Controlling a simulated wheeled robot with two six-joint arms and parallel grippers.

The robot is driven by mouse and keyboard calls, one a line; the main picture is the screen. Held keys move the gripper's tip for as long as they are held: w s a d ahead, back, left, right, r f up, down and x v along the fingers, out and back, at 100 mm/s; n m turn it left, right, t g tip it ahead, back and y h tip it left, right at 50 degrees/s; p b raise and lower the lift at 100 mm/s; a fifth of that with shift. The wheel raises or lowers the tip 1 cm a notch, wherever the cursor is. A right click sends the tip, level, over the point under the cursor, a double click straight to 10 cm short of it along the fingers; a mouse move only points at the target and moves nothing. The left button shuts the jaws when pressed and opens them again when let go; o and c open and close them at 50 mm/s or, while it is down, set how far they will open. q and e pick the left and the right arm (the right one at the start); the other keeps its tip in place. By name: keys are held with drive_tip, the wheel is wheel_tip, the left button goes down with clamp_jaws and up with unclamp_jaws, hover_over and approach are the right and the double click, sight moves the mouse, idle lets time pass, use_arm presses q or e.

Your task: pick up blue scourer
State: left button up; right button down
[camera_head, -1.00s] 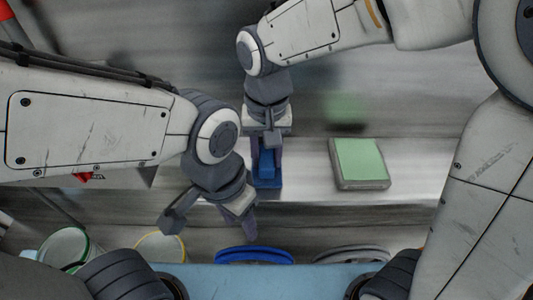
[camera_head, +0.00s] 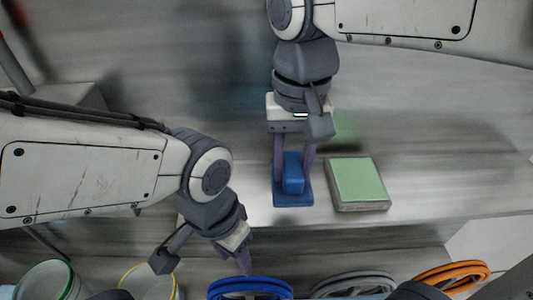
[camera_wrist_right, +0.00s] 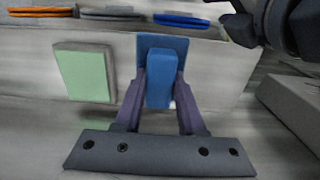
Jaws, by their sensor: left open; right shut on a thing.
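The blue scourer (camera_head: 293,199) has a flat blue pad with a raised blue block as its grip. It is at the metal ledge, left of the green pad. My right gripper (camera_head: 295,172) is shut on its raised block, one finger on each side. The right wrist view also shows the blue scourer (camera_wrist_right: 160,80) between the fingers of the right gripper (camera_wrist_right: 160,92). I cannot tell whether the pad touches the surface. My left gripper (camera_head: 246,262) is open and empty, lower left of the scourer, above the area near the rims.
A green pad on a grey base (camera_head: 358,183) lies close to the right of the scourer. Along the front are a blue ring (camera_head: 250,287), a grey ring (camera_head: 352,283), an orange ring (camera_head: 450,275), and green-rimmed (camera_head: 45,281) and yellow-rimmed (camera_head: 148,283) containers. The ledge further right is clear.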

sight(306, 188)
drive_tip(key=shift+s+d+r+p, duration=0.55)
drive_tip(key=shift+s+d+r, duration=0.4)
drive_tip(key=shift+d+r, duration=0.2)
drive_tip(key=p, duration=0.5)
drive_tip(key=shift+s+d+r, duration=0.35)
drive_tip(key=shift+d+r, duration=0.05)
drive_tip(key=shift+s+d+p, duration=0.3)
drive_tip(key=shift+p, duration=0.65)
drive_tip(key=shift+f, duration=0.1)
drive_tip(key=c, duration=1.1)
unclamp_jaws()
clamp_jaws()
